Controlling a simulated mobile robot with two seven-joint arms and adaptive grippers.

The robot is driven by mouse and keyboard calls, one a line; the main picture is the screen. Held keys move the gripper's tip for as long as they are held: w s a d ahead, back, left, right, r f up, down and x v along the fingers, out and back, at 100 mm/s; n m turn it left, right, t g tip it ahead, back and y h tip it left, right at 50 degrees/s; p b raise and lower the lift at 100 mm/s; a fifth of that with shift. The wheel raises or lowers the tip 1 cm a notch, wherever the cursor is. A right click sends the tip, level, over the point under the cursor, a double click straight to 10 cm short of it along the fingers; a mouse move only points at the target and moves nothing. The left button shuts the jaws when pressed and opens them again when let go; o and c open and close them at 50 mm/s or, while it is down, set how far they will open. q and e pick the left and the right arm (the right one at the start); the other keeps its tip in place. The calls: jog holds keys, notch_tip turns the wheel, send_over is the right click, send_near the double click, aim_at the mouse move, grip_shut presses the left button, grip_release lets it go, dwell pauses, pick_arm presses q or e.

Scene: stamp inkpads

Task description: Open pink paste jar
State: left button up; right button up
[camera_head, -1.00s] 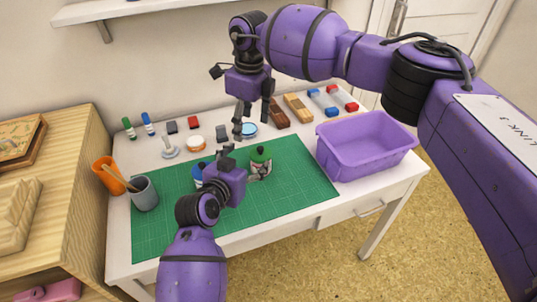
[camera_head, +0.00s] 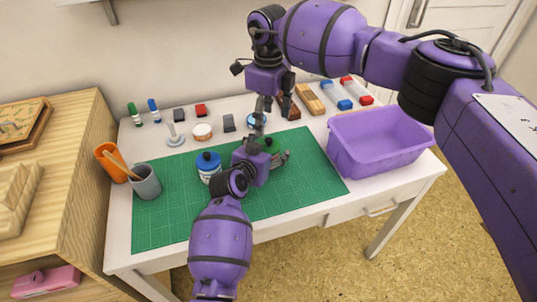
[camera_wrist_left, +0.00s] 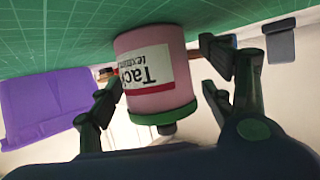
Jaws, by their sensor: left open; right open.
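The pink paste jar (camera_wrist_left: 158,101) is in the left wrist view, which shows it upside down, with a white label, a green lid (camera_wrist_left: 163,114) and a dark knob. It stands on the green mat between the spread fingers of my left gripper (camera_head: 268,151). In the head view the left gripper mostly hides the jar; a dark knob shows just behind it. My left gripper is open, and I cannot tell whether a finger touches the jar. My right gripper (camera_head: 264,108) is open and empty, pointing down above and behind the jar.
A blue-lidded jar (camera_head: 208,167) stands left of my left gripper on the green mat (camera_head: 165,217). A grey cup (camera_head: 146,182) and an orange cup (camera_head: 112,163) are at the left. A purple bin (camera_head: 380,142) is at the right. Stamps and inkpads line the back.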

pick_arm(q)
jog(key=c, duration=1.7)
jog(key=o, duration=1.6)
jog(key=shift+a, duration=0.1)
